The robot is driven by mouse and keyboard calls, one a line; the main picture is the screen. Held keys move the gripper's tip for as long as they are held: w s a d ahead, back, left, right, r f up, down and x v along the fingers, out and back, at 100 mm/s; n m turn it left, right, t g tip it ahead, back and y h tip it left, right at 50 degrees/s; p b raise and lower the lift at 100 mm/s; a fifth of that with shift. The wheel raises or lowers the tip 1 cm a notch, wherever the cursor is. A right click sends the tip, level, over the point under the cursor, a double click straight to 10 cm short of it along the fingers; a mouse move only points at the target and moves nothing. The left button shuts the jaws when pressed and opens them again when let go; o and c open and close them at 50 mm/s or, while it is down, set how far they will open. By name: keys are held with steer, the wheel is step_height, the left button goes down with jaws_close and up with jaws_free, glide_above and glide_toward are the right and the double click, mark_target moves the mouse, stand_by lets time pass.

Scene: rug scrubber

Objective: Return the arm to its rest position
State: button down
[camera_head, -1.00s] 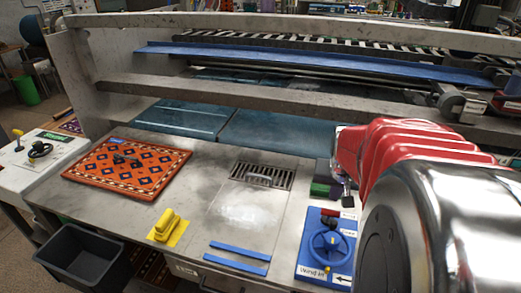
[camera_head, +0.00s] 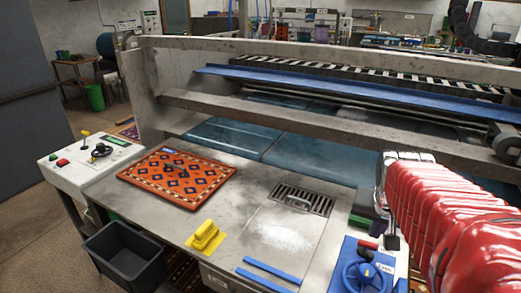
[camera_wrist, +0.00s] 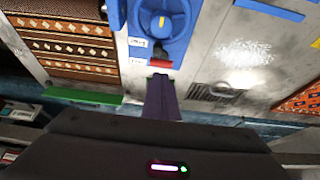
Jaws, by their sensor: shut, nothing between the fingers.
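My arm is raised and reaches over the right side of the worktop. The blue panel (camera_wrist: 138,48) with its round wheel lies just beyond the fingertips in the wrist view; I see no contact with it.
A patterned orange rug (camera_head: 178,178) lies on the worktop at left. A yellow brush (camera_head: 205,235) on a yellow mat, a drain grate (camera_head: 318,202) and blue strips (camera_head: 270,268) lie nearer. A grey bin (camera_head: 122,255) stands on the floor. A concrete beam (camera_head: 300,120) crosses behind.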

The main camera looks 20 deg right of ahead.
steer(key=shift+s, duration=0.1)
steer(key=shift+s+a+f+n, duration=0.4)
steer(key=shift+s+a+f, duration=0.25)
steer(key=shift+a, duration=0.25)
steer(key=s+a+r+n+t+y, duration=0.1)
steer(key=a+n, duration=0.3)
steer(key=a, duration=0.7)
steer(key=s+a+r+n+t+y, duration=0.1)
steer(key=a+n, duration=0.3)
steer(key=a, duration=0.7)
steer(key=shift+s+a+y, duration=0.25)
steer(key=shift+a+y, duration=0.15)
steer(key=shift+y, duration=0.3)
